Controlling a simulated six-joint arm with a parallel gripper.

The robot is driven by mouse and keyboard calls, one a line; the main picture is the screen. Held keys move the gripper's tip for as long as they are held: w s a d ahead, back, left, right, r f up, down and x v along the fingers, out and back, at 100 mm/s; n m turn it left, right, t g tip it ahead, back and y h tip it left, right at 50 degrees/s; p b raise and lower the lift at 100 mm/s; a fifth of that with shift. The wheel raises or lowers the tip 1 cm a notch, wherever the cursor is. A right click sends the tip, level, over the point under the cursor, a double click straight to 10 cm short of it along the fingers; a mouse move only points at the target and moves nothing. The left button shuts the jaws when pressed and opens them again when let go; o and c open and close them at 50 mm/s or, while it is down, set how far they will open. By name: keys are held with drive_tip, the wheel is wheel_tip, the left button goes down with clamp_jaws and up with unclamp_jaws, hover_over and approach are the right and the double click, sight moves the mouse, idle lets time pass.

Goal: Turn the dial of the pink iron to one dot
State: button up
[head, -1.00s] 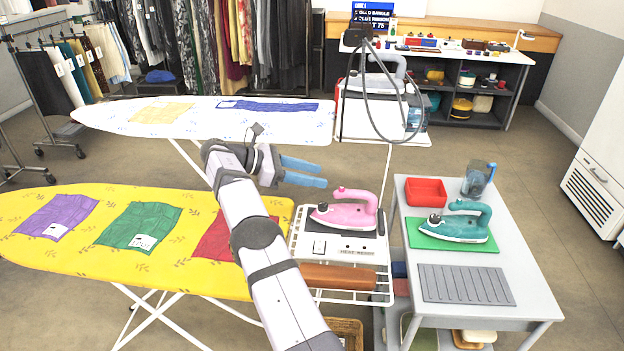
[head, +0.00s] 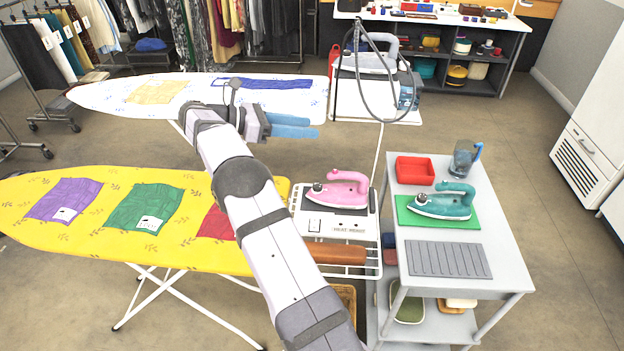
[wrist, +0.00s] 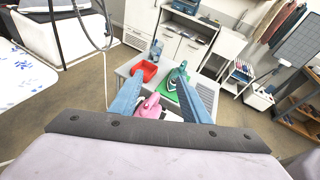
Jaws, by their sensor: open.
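The pink iron (head: 338,190) stands on the white heat rest (head: 340,222) at the right end of the yellow board in the head view. A small dark round part, probably its dial (head: 317,186), shows at its left end; its marks are too small to read. My gripper (head: 318,127) is open and empty, above and to the left of the iron, apart from it. In the wrist view the gripper's blue fingers (wrist: 156,92) are spread, and the pink iron (wrist: 152,106) shows partly between them, its lower part hidden by the gripper body.
A grey cart (head: 510,262) at right holds a teal iron (head: 443,203) on a green mat, a red tray (head: 415,169) and a jug (head: 464,158). The yellow board (head: 90,236) carries folded cloths. A grey iron with a looping cord (head: 377,62) stands behind.

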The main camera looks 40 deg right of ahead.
drive_tip(key=s+a+f+n+t, duration=0.1)
drive_tip(key=f+n+t, duration=0.1)
drive_tip(key=f, duration=0.4)
drive_tip(key=s+a+f+n+t+p, duration=0.1)
drive_tip(key=f+n+t, duration=0.2)
drive_tip(key=f+t, duration=0.2)
drive_tip(key=s+a+f+n+t+p, duration=0.1)
drive_tip(key=a+f+n+t, duration=0.1)
drive_tip(key=f, duration=0.6)
drive_tip(key=shift+s+f+t+y, duration=0.15)
drive_tip(key=shift+f+t+y, duration=0.2)
drive_tip(key=shift+t, duration=0.35)
drive_tip(key=shift+r, duration=0.1)
drive_tip(key=shift+d, duration=0.15)
